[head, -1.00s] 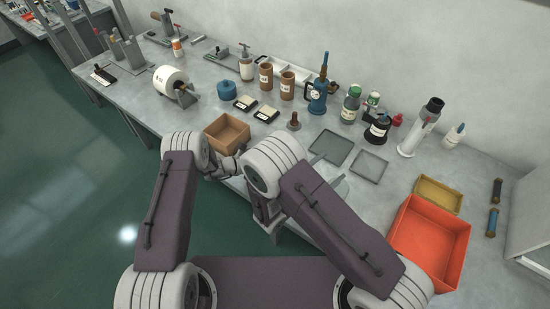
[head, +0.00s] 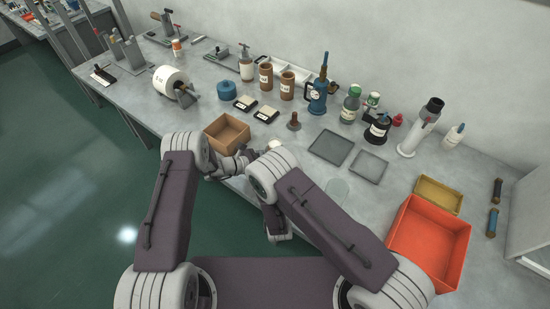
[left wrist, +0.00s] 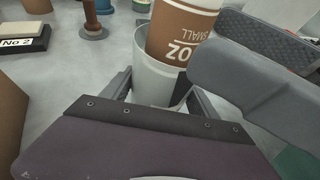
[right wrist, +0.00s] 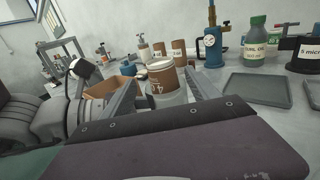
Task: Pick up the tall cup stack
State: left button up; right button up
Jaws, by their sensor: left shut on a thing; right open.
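My left gripper (left wrist: 158,94) is shut on the pale cup, one finger on each side. In the right wrist view the brown cup (right wrist: 160,74) and the pale cup (right wrist: 166,98) show between the fingers of my right gripper (right wrist: 163,88), which is open. I cannot tell whether those fingers touch the stack. In the head view my right arm hides most of both grippers; only a pale top (head: 275,146) of the stack shows.
An open brown box (head: 227,132) stands beside the grippers. Grey trays (head: 330,147) and an orange bin (head: 430,243) lie to the right.

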jog(key=w, duration=0.5)
jog(key=shift+w, duration=0.15)
jog(key=shift+r, duration=0.1)
grip_shut()
